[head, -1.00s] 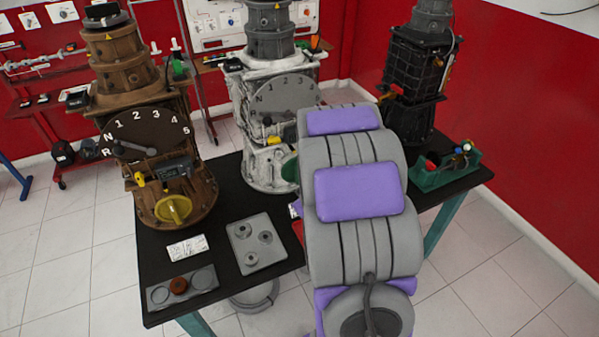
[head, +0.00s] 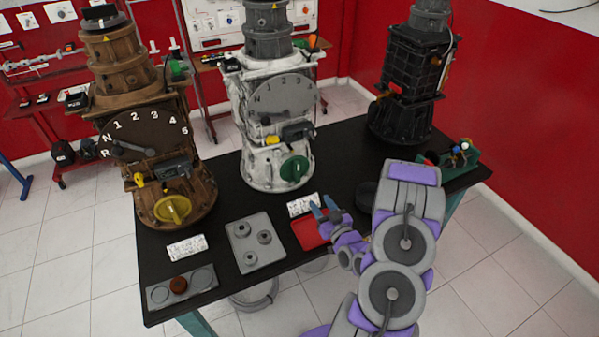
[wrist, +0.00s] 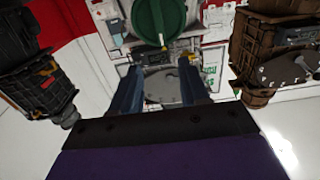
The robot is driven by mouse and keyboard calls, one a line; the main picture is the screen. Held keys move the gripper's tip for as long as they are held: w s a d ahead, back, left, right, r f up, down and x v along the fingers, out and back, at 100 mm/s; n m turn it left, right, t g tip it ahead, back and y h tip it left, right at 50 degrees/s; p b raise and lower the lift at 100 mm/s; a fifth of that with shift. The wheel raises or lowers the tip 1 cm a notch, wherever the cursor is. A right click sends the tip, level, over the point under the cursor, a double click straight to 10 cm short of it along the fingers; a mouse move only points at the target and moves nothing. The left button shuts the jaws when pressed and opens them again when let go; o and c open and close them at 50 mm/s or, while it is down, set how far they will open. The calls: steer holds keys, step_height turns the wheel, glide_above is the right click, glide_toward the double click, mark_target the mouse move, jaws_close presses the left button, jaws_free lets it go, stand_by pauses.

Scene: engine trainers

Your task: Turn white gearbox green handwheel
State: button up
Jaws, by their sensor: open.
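The white gearbox (head: 262,110) stands upright on the black table, between a brown and a black gearbox. Its green handwheel (head: 294,169) is low on its front face. My gripper (head: 325,211) is in front of the white gearbox, over the table's front part, below and to the right of the handwheel in the head view. It is open and apart from the handwheel. In the wrist view, the two blue fingers of my gripper (wrist: 157,88) stand spread with nothing between them. The green handwheel (wrist: 160,20) shows at the top centre there, beyond the fingertips.
The brown gearbox (head: 150,130) with a yellow handwheel (head: 173,209) stands left. The black gearbox (head: 408,90) and a green tray (head: 462,168) are at the right. A grey plate (head: 247,258), a red tray (head: 308,233) and a white card (head: 303,205) lie on the front part of the table.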

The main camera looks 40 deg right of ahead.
mark_target(299, 171)
steer(key=b+x, duration=0.2)
steer(key=x, duration=1.5)
steer(key=shift+a, duration=0.1)
jaws_close()
